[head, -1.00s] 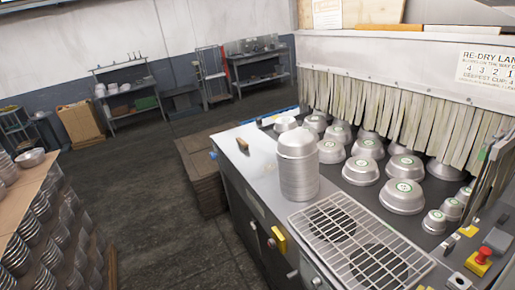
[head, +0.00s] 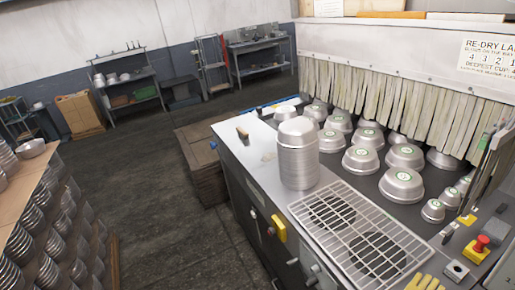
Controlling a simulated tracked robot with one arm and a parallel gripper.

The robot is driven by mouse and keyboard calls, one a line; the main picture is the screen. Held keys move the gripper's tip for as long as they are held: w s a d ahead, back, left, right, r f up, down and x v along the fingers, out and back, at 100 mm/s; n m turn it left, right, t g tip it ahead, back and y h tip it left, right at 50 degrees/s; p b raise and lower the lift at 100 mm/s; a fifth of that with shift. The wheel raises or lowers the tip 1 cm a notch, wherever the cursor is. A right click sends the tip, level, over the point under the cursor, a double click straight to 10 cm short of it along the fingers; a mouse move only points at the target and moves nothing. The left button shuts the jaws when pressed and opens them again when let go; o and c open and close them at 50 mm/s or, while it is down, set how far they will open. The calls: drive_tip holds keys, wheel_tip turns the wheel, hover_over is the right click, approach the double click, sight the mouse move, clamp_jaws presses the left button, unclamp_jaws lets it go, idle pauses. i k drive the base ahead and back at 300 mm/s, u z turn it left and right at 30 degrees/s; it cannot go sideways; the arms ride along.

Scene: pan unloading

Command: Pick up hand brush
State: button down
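A small tan and dark block-shaped thing (head: 242,132) lies on the far left corner of the metal worktop (head: 232,160). It may be the hand brush, but it is too small to tell for sure. It sits left of a tall stack of nested metal pans (head: 297,155), apart from it. My gripper is not in view.
Upturned metal pans (head: 361,160) stand behind the stack, before a strip curtain (head: 385,105). A wire grate (head: 350,225), a red button (head: 481,242) and a yellow glove-like thing (head: 425,283) are nearer. Pan stacks (head: 45,225) stand left; open floor (head: 150,190) lies between.

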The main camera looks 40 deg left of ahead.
sight(244, 134)
drive_tip(key=u, duration=2.05)
drive_tip(key=i, duration=3.55)
drive_tip(key=z, duration=1.55)
